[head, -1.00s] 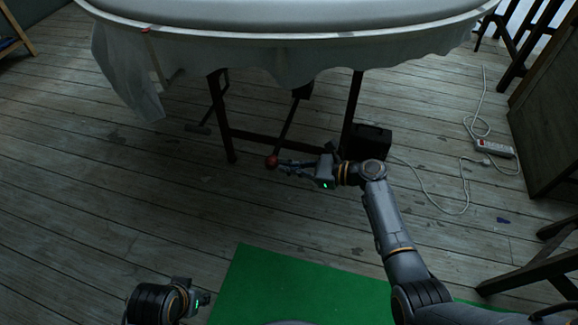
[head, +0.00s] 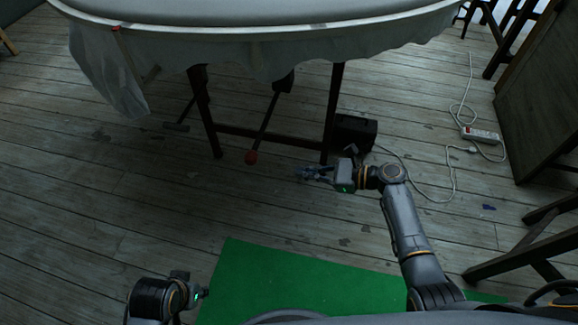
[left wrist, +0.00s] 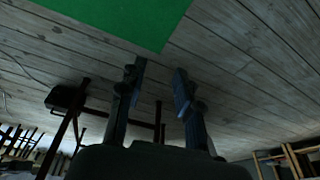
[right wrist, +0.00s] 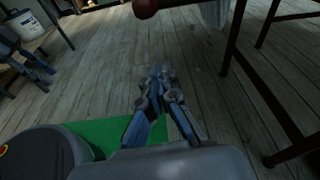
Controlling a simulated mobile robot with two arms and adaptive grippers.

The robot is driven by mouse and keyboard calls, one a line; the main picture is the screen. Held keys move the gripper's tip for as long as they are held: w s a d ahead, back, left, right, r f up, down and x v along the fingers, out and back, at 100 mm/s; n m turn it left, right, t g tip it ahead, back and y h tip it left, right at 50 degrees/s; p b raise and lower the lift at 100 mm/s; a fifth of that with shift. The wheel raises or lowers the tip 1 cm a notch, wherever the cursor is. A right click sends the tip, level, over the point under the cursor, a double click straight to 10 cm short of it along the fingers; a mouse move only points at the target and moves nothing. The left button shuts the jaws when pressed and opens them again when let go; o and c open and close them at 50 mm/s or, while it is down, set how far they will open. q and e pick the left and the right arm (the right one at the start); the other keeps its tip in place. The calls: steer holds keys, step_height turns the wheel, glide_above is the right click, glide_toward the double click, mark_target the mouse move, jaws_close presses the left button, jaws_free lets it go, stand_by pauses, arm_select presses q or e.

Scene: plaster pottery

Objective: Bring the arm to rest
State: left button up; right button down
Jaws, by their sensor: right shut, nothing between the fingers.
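My right gripper (head: 302,174) is shut and empty. It is in front of the wheel table's legs, to the right of a lever with a red knob (head: 251,157), and apart from it. In the right wrist view its fingers (right wrist: 158,74) are together, with the dark red knob (right wrist: 146,8) beyond them at the top. My left arm's wrist shows at the lower left of the head view, its fingers hardly visible there. In the left wrist view the left gripper's fingers (left wrist: 158,80) are spread, with bare floor between them.
A round table (head: 250,36) with a draped cloth stands ahead on dark legs. A black box (head: 354,133) sits by its right leg. A power strip (head: 480,134) and white cable lie at right. A green mat (head: 300,285) lies in front. Wooden furniture stands at right.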

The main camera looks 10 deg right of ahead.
arm_select(q)
steer(key=shift+f, duration=0.6)
arm_select(e)
steer(key=shift+s+d+r, duration=0.15)
steer(key=shift+s+d, duration=0.15)
steer(key=shift+d, duration=0.35)
